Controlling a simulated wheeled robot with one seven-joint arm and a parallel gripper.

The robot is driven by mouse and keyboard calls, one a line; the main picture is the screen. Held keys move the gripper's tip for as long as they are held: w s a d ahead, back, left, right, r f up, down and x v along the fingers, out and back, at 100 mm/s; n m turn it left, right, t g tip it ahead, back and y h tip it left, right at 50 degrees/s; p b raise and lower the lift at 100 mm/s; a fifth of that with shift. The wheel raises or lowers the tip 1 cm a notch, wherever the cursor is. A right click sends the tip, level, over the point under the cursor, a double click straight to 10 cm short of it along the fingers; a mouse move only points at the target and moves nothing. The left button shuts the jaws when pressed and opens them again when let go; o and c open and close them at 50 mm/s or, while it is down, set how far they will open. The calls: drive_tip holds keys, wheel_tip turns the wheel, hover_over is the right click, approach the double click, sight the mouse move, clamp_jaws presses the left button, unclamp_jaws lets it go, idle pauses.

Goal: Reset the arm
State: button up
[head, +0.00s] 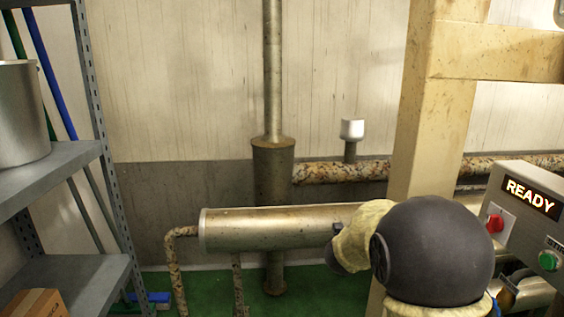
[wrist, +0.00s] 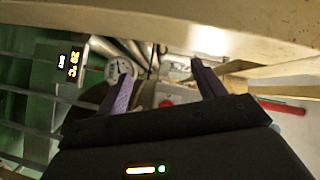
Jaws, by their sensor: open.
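My gripper (wrist: 160,72) shows in the wrist view. Its two purple-grey fingers stand well apart, and I see nothing held between them. Beyond the fingers are a round white dial (wrist: 118,68) and a small red part (wrist: 165,103). In the head view my arm, a dark rounded joint with cream covering, is at the lower right in front of a horizontal metal cylinder (head: 270,228). The gripper itself cannot be made out there.
A control box (head: 528,215) reading READY, with red and green buttons, stands right of my arm. A cream post (head: 428,110) rises behind the arm. A grey shelf (head: 75,160) with a metal pot (head: 20,115) is at left. Rusty pipes run along the wall.

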drive_tip(key=s+a+f+n+y, duration=0.5)
drive_tip(key=a+f+n+y, duration=0.45)
drive_tip(key=n, duration=0.45)
drive_tip(key=s+a+f+n+g+y, duration=0.1)
drive_tip(key=s+f+n+g, duration=0.35)
drive_tip(key=s, duration=0.55)
drive_tip(key=s+a+f+n+g+y, duration=0.2)
drive_tip(key=s+f+n+g, duration=0.3)
drive_tip(key=s, duration=0.5)
wheel_tip(320, 180, up, 38)
drive_tip(key=t+p, duration=0.1)
drive_tip(key=p, duration=3.5)
drive_tip(key=shift+w, duration=0.15)
drive_tip(key=shift+f, duration=0.2)
